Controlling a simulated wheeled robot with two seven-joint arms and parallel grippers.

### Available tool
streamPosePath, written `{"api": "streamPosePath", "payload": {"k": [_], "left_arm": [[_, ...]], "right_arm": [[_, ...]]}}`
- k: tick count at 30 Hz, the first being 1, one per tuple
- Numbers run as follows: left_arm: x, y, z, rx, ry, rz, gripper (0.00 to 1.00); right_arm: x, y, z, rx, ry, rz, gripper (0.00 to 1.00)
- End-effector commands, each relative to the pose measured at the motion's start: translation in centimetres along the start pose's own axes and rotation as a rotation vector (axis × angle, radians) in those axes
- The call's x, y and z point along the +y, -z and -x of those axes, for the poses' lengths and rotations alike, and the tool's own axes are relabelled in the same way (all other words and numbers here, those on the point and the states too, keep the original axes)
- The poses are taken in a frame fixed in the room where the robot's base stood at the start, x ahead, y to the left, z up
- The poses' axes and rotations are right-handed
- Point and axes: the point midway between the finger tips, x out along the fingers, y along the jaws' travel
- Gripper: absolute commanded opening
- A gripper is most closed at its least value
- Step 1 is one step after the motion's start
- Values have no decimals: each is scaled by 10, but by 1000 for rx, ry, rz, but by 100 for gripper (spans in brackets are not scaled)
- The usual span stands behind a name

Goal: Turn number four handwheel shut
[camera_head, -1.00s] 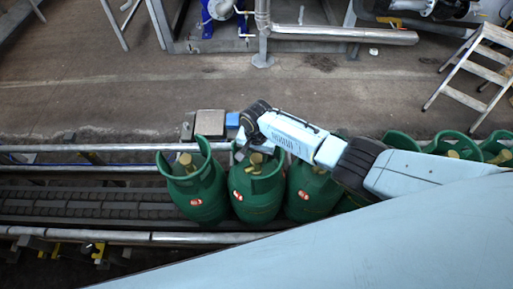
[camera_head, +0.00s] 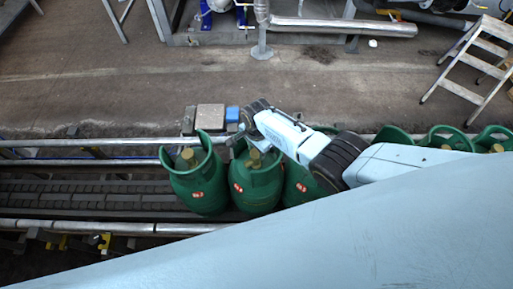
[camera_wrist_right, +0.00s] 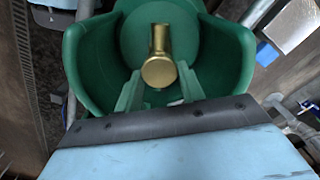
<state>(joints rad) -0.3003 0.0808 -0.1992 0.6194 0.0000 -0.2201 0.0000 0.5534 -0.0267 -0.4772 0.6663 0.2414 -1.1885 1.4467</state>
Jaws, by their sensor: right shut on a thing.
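Green gas cylinders stand in a row on the conveyor. The second from the left (camera_head: 253,190) has a red label that seems to read No. 4, with a brass handwheel (camera_head: 254,160) inside its collar. My right gripper (camera_head: 240,140) reaches down into that collar from the far side. In the right wrist view, the brass handwheel (camera_wrist_right: 158,70) sits between the tips of two green-looking fingers of my right gripper (camera_wrist_right: 160,78), shut on it. The collar (camera_wrist_right: 85,60) curves around both. My left gripper is not in view.
The cylinder on the left (camera_head: 197,185) stands close beside, and others continue to the right under my arm. Rails (camera_head: 90,142) run along the conveyor (camera_head: 80,195). A stepladder (camera_head: 470,60) stands far right.

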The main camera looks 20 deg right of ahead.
Motion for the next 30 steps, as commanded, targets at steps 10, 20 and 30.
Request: {"api": "streamPosePath", "payload": {"k": [10,20,30], "left_arm": [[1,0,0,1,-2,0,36],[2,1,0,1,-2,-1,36],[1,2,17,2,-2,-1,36]], "right_arm": [[0,2,1,3,-1,-6,41],[0,1,0,1,0,-3,60],[-1,0,28,1,3,-2,60]]}}
